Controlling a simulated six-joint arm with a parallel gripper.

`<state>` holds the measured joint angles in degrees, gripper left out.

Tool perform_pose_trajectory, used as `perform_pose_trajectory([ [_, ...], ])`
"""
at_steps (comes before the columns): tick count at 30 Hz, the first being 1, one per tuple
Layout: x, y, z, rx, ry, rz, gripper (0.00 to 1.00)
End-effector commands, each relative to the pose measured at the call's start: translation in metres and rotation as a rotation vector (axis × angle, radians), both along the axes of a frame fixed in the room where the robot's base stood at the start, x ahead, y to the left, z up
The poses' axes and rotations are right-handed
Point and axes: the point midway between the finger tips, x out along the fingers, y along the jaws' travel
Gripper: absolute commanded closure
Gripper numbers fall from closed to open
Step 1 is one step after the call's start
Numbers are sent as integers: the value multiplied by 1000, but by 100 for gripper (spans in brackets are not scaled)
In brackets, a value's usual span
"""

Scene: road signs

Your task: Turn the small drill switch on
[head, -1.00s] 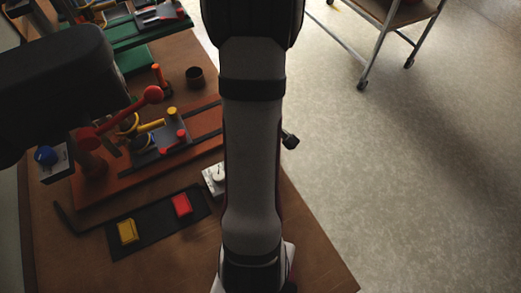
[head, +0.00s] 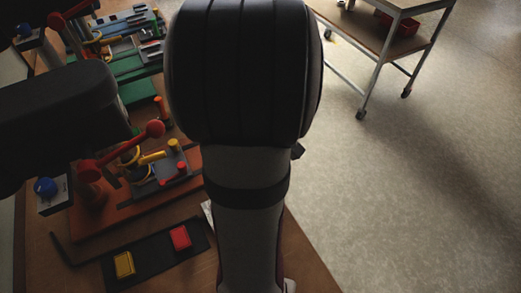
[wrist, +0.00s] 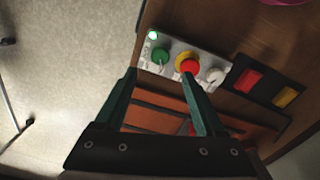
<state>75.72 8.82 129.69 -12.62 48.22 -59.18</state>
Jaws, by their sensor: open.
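A grey control panel (wrist: 171,52) lies in front of my gripper (wrist: 159,74) in the wrist view. It carries a lit green lamp (wrist: 153,35), a green knob (wrist: 160,55), a red button on a yellow ring (wrist: 188,64) and a white knob (wrist: 214,76). Which of these is the small drill switch, I cannot tell. My gripper is open and empty, with the green knob beyond the gap between its fingertips. Contact with the panel cannot be made out. In the head view my arm hides the gripper and nearly all of the panel.
An orange-brown base (head: 130,211) carries a red-handled lever and clamp parts. A blue knob (head: 45,187) is at left. The floor at right is open, with a cart (head: 372,40) behind.

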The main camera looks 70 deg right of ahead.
Motion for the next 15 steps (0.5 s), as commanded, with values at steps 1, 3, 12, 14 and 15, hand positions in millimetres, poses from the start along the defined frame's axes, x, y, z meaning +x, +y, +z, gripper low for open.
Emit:
perform_pose_trajectory([
  [1,0,-2,16,-8,-2,1,28],
  [3,0,-2,36,-8,-1,1,28],
  [12,0,0,75,0,0,1,28],
  [14,0,0,76,0,0,1,28],
  [15,0,0,76,1,0,1,28],
])
